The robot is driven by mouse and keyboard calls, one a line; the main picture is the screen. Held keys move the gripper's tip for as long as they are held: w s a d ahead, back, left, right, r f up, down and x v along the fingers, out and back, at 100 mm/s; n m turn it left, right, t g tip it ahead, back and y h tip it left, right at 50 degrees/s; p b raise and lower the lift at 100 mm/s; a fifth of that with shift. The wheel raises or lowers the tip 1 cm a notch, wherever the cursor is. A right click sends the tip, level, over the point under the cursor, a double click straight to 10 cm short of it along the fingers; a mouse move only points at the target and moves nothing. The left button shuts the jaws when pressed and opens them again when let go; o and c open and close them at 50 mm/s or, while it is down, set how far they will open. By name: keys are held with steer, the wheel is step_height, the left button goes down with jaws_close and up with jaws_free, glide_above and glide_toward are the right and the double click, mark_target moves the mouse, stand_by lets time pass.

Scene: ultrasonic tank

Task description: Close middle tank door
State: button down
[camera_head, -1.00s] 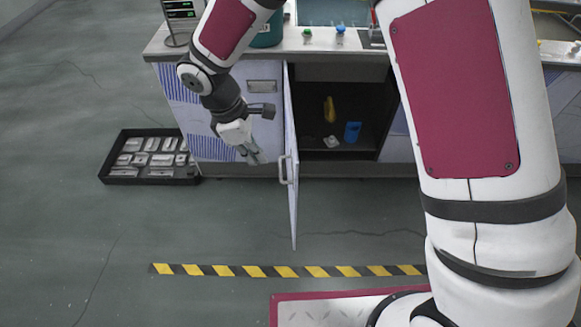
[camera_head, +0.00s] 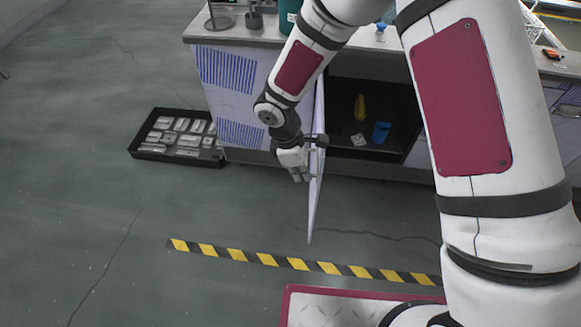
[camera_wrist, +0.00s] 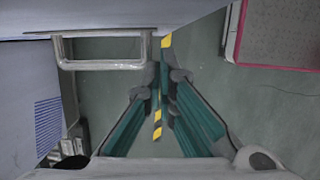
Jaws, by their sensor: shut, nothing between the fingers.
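The tank door (camera_head: 317,185) stands open, nearly edge-on in the head view, jutting out from the cabinet. In the wrist view its pale face (camera_wrist: 190,18) runs along the top, with the metal handle (camera_wrist: 104,65) at upper left. My gripper (camera_head: 303,179) is on the left, outer side of the door, close to it and overlapping it in the head view; I cannot tell whether they touch. In the wrist view my gripper (camera_wrist: 168,74) is shut and empty, its fingertips just right of the handle.
The open compartment (camera_head: 345,105) holds a yellow item (camera_head: 360,107), a blue cup (camera_head: 381,132) and a small pale item (camera_head: 359,140). A black tray of metal parts (camera_head: 150,155) lies on the floor at left. A yellow-black floor strip (camera_head: 300,264) crosses in front.

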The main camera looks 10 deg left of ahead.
steer(key=shift+d, duration=0.5)
steer(key=shift+d, duration=0.15)
